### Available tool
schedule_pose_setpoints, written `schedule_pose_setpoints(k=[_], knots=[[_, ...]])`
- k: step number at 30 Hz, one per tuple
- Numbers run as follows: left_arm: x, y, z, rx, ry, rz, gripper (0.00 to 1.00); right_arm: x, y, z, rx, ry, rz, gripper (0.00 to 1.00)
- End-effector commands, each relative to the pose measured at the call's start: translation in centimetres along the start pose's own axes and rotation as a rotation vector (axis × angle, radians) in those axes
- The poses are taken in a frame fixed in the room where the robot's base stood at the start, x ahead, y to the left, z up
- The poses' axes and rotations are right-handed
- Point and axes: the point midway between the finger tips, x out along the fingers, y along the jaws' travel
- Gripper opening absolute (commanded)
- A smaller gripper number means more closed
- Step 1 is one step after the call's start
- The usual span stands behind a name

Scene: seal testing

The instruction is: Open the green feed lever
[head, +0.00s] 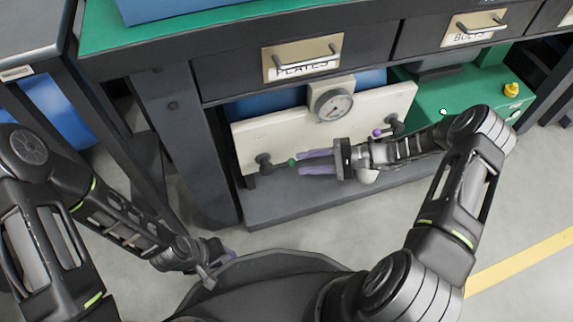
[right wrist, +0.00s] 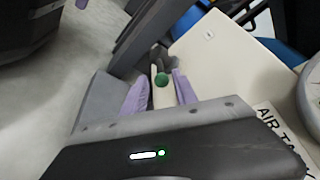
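The green feed lever (head: 292,162) is a dark valve handle with a green knob, low on the left of the cream panel (head: 250,133). Its green knob (right wrist: 161,80) also shows in the right wrist view, between and just beyond the purple fingertips. My right gripper (head: 299,162) is open, pointing left at the knob, with one finger on each side. I cannot tell whether either finger touches it. My left gripper (head: 222,258) hangs low at the left, far from the lever, and its finger gap is not clear.
A round gauge (head: 333,103) sits at the panel's top centre. A purple-knobbed lever (head: 378,133) is on the panel's right, close to my right arm. Drawers (head: 301,58) overhang above. A dark ledge (head: 285,205) runs below. The floor in front shows open room.

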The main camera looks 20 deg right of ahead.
Motion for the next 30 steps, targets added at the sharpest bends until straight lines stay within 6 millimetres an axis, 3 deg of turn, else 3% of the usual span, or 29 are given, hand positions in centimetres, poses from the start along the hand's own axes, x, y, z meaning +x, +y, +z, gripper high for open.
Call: schedule_pose_setpoints(k=[6,12,22,30], knots=[[1.1,-0.4,-0.1,-0.001,0.001,0.002,0.34,3.6,0.2,0.0,0.001,-0.004,0.0,0.34],[1.6,-0.6,-0.2,-0.002,0.002,0.003,0.34,5.8,0.1,0.0,0.001,-0.001,0.0,0.34],[1.6,-0.6,-0.2,-0.002,0.002,0.004,0.34,6.2,0.0,0.0,0.001,0.0,0.0,0.34],[1.6,-0.6,-0.2,-0.002,0.001,0.004,0.34,6.2,0.0,0.0,0.001,0.0,0.0,0.12]])
